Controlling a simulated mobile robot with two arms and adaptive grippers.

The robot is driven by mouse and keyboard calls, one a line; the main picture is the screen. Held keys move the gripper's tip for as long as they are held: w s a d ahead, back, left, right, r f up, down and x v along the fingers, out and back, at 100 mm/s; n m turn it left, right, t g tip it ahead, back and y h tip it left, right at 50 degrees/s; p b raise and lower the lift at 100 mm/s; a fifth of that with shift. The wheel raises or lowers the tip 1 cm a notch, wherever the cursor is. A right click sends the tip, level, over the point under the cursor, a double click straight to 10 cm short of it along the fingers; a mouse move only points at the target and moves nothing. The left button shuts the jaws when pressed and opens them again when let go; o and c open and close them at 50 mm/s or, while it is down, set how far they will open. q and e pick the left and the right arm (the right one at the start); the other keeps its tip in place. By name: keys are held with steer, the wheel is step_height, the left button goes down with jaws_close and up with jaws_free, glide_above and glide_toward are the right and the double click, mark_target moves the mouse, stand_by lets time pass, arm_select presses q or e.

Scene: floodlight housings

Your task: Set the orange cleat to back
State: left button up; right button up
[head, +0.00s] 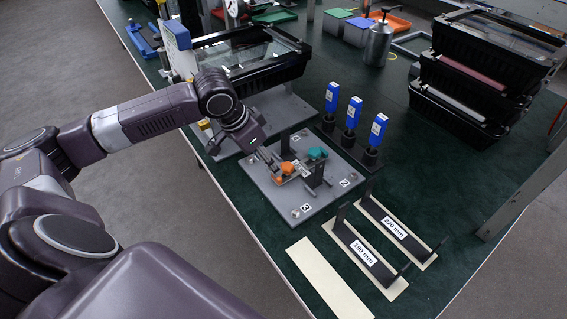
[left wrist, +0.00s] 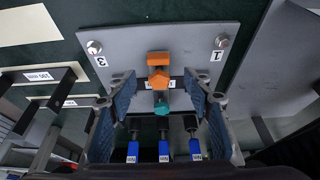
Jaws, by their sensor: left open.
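The orange cleat (head: 286,168) stands on a grey plate (head: 262,180) with numbered corners, beside the teal cleat (head: 317,153). My left gripper (head: 273,164) is over the plate, close to the orange cleat. In the left wrist view my left gripper (left wrist: 162,98) is open, one finger on each side. There the orange cleat (left wrist: 158,76) shows between and slightly beyond the fingertips, with the teal cleat (left wrist: 161,107) below it in the picture. I cannot tell whether a finger touches the orange cleat. The gripper partly hides it in the head view. My right gripper is not in view.
Several blue-handled tools (head: 351,114) stand in a row behind the plate. Black brackets marked 190 mm (head: 362,250) and 220 mm (head: 396,228) lie to the right. A black housing (head: 270,72) stands behind the arm; stacked black housings (head: 470,85) are at the far right.

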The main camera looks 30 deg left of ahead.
arm_select(q)
steer(key=x, duration=0.4)
steer(key=shift+s+d+f, duration=0.15)
steer(key=shift+s+f, duration=0.05)
steer(key=shift+f, duration=0.25)
steer(key=shift+x, duration=0.95)
steer(key=shift+w+f, duration=0.1)
steer(key=shift+w, duration=0.1)
jaws_close()
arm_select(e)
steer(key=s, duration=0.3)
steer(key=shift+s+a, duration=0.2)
